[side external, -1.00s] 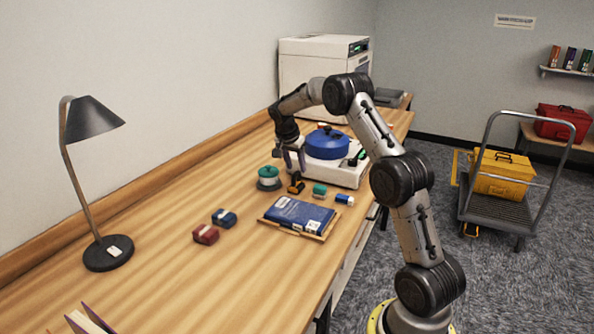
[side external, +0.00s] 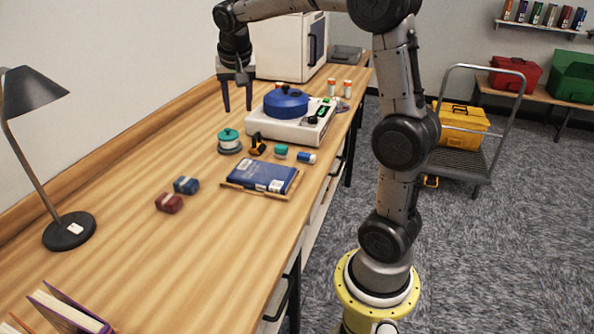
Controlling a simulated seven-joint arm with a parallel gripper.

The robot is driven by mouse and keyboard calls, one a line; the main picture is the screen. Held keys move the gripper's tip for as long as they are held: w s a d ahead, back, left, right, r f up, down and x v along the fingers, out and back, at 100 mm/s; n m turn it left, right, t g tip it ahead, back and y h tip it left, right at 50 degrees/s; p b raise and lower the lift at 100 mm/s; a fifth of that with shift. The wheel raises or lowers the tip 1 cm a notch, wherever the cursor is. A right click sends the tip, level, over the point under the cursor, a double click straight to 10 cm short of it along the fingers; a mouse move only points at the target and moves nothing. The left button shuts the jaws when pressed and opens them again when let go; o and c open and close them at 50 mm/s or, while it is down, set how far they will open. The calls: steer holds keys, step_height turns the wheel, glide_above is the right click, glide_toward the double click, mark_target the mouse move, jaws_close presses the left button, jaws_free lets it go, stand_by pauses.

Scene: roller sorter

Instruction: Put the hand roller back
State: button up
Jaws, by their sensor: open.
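A small orange-and-black item (side external: 257,145), possibly the hand roller, stands on the bench in front of the white machine (side external: 290,130). It is too small to identify surely. A blue round lidded piece (side external: 286,102) sits on top of that machine. My gripper (side external: 238,104) is open with its fingers pointing down. It is to the left of the blue piece in the picture, with nothing visible between the fingers. Its fingertips appear to be above the bench, apart from the objects.
A teal-topped round container (side external: 229,141), a teal piece (side external: 281,152) and a blue-and-white cylinder (side external: 306,158) stand nearby. A blue packet (side external: 262,177) lies on a wooden tray. Red (side external: 169,202) and blue (side external: 186,185) blocks lie nearer.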

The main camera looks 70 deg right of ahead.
steer(key=s+a+f+n+t+y, duration=0.1)
steer(key=s+a+f+n, duration=0.1)
steer(key=s+a+n, duration=0.4)
steer(key=s+a+f+n+t+y, duration=0.2)
steer(key=s+a+n, duration=0.3)
steer(key=s+a, duration=0.7)
steer(key=s, duration=0.4)
steer(key=shift+a+n+y, duration=0.3)
steer(key=shift+n, duration=0.1)
